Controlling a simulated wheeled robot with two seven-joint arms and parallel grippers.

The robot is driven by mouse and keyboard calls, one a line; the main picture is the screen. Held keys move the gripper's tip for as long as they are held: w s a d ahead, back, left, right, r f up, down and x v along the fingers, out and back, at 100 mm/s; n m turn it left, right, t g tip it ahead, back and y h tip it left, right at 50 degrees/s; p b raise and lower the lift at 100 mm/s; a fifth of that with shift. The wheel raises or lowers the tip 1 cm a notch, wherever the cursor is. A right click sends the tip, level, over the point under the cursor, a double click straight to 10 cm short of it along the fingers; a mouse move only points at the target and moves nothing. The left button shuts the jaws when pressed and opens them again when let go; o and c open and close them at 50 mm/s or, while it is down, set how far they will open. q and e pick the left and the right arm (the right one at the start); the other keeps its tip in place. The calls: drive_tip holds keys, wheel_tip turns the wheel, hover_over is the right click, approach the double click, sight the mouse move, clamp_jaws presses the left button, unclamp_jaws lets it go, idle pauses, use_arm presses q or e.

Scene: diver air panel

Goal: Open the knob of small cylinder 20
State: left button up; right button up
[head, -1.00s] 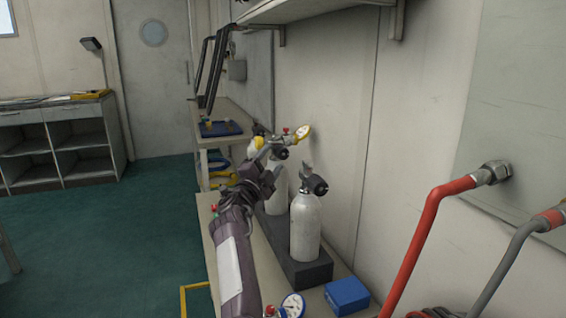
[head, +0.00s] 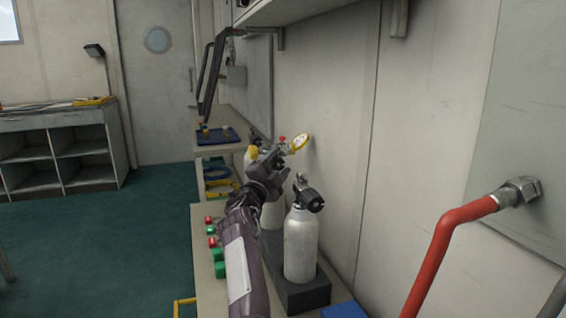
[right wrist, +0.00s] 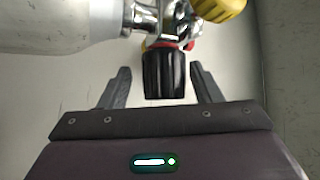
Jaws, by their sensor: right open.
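Two white small cylinders stand in a dark rack (head: 305,297). The nearer cylinder (head: 299,247) carries a black knob (head: 312,199). The farther cylinder (head: 272,215) is partly hidden by my right arm and gripper. No number is readable on either. My right gripper (head: 274,160) is at the farther cylinder's valve. In the right wrist view, the open fingers (right wrist: 160,80) stand on either side of a black knob (right wrist: 164,76), with visible gaps. A white cylinder body (right wrist: 55,25) and a metal valve (right wrist: 148,14) show above it. My left gripper is not in view.
Red and green items (head: 219,254) lie on the bench left of my arm. A red pipe (head: 445,240) rises at the right. An overhead shelf (head: 300,14) runs along the wall.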

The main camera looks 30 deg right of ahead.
drive_tip(key=shift+s+a+r, duration=0.1)
drive_tip(key=shift+a+r, duration=0.05)
drive_tip(key=shift+a, duration=0.1)
drive_tip(key=shift+c, duration=1)
drive_tip(key=c, duration=0.8)
drive_tip(key=shift+d+f+n+t+h+b, duration=0.1)
drive_tip(key=shift+f+n+t+h+b, duration=0.2)
drive_tip(key=shift+n+b, duration=0.15)
drive_tip(key=shift+n+t, duration=0.6)
drive_tip(key=shift+n, duration=0.05)
drive_tip(key=n+t+b, duration=0.1)
drive_tip(key=n+t, duration=0.1)
drive_tip(key=n, duration=0.1)
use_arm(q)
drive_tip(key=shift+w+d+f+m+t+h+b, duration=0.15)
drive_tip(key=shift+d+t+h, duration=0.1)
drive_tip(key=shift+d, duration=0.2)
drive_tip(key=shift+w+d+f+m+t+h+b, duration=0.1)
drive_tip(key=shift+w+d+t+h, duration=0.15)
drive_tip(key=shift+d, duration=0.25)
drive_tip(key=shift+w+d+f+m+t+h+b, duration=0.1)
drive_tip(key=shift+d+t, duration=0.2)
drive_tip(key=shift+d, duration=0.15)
use_arm(e)
drive_tip(key=shift+r+n+t, duration=0.25)
drive_tip(key=shift+n+t, duration=0.75)
drive_tip(key=shift+t, duration=0.2)
